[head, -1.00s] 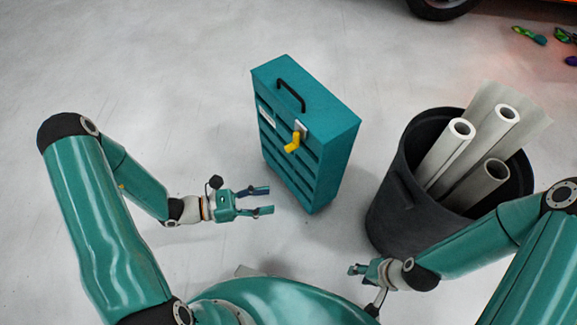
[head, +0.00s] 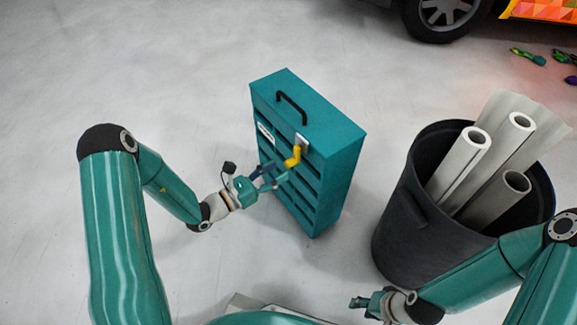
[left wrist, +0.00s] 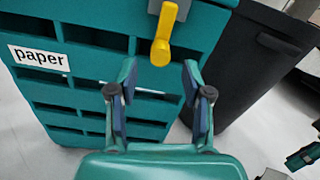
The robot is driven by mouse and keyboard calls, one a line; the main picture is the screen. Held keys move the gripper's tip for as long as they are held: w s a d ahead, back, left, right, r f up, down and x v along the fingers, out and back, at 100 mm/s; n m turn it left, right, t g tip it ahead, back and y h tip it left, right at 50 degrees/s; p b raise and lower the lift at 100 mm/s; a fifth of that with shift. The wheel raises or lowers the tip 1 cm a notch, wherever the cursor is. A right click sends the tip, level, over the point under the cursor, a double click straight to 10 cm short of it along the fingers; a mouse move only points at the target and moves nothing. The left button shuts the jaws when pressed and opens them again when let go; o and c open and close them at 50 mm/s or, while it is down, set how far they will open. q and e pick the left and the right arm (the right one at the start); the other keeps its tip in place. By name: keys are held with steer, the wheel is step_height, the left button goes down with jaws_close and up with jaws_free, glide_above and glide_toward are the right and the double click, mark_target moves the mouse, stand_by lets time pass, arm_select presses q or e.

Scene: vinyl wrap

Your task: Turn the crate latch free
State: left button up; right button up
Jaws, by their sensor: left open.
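A teal crate (head: 330,160) with slatted openings stands upright on the floor; it fills much of the left wrist view (left wrist: 85,125). Its yellow latch (head: 294,158) sits on a grey mount at the top of the slatted front. In the left wrist view the latch (left wrist: 163,42) hangs down, slightly tilted, just beyond the fingertips. My left gripper (head: 274,174) is open and empty beside the crate front; its two fingers (left wrist: 158,78) stand either side of the line to the latch, apart from it. My right gripper (head: 362,303) is low, near the bin; its jaws are too small to read.
A black bin (head: 405,235) holding several white rolls (head: 462,158) stands right of the crate. The crate has a black top handle (head: 291,104) and a "paper" label (left wrist: 39,57). A vehicle wheel (head: 443,15) is at the back right. Floor to the left is clear.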

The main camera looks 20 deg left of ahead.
mark_target(288, 164)
arm_select(q)
steer(key=x, duration=0.5)
steer(key=shift+b, duration=0.4)
jaws_close()
steer(key=shift+a, duration=0.25)
steer(key=shift+d, duration=0.15)
